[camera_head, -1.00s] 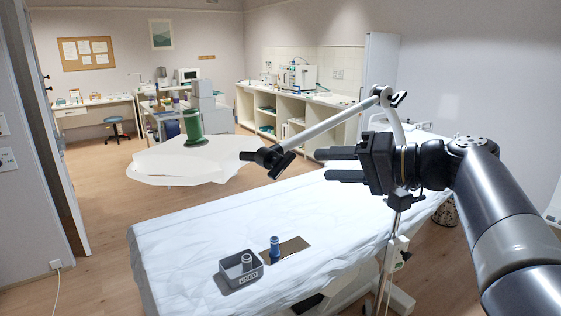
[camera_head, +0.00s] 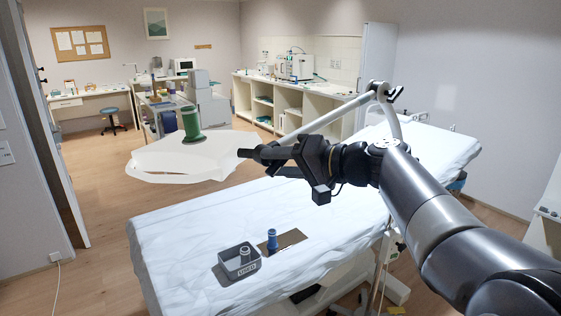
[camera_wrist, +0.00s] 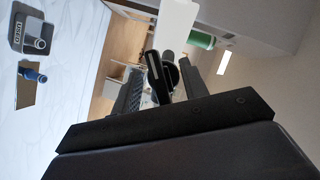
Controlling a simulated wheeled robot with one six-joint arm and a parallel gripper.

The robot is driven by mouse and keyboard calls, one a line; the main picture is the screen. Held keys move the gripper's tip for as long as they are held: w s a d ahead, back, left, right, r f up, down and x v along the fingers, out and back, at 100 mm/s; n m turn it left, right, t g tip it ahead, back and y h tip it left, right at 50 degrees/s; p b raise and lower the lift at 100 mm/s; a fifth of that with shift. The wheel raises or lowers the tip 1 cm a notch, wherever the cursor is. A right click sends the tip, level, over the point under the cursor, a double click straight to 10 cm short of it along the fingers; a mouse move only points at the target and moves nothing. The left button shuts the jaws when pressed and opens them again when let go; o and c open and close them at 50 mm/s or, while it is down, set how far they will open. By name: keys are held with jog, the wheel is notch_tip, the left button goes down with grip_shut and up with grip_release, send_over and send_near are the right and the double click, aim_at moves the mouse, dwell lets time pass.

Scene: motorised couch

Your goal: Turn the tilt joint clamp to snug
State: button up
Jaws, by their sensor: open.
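The tilt joint clamp is a dark fitting at the lower end of a pale jointed arm (camera_head: 335,115). In the head view only its black left end (camera_head: 245,153) shows; my gripper hides the rest. In the wrist view the black clamp (camera_wrist: 158,78), with a flat lever-like part, stands between my fingers. My gripper (camera_head: 268,162) is open, its fingers pointing left along the clamp. In the wrist view the fingers (camera_wrist: 162,84) lie on either side of the clamp; I cannot tell whether they touch it. A wide white head (camera_head: 165,162) with a green cylinder (camera_head: 192,125) is beyond.
The couch (camera_head: 180,225) with a white cover lies below my arm. On it are a grey labelled bin (camera_head: 239,268) holding a small grey piece, and a blue cylinder (camera_head: 272,239) on a brown mat (camera_head: 293,238). Shelves (camera_head: 262,103) stand behind. Open floor is at left.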

jog(key=shift+c, duration=0.5)
grip_shut()
jog(key=shift+f, duration=0.1)
jog(key=shift+b, duration=0.4)
jog(key=shift+m+b, duration=0.3)
jog(key=shift+b, duration=0.05)
jog(key=shift+o, duration=0.5)
grip_release()
jog(key=shift+d, duration=0.1)
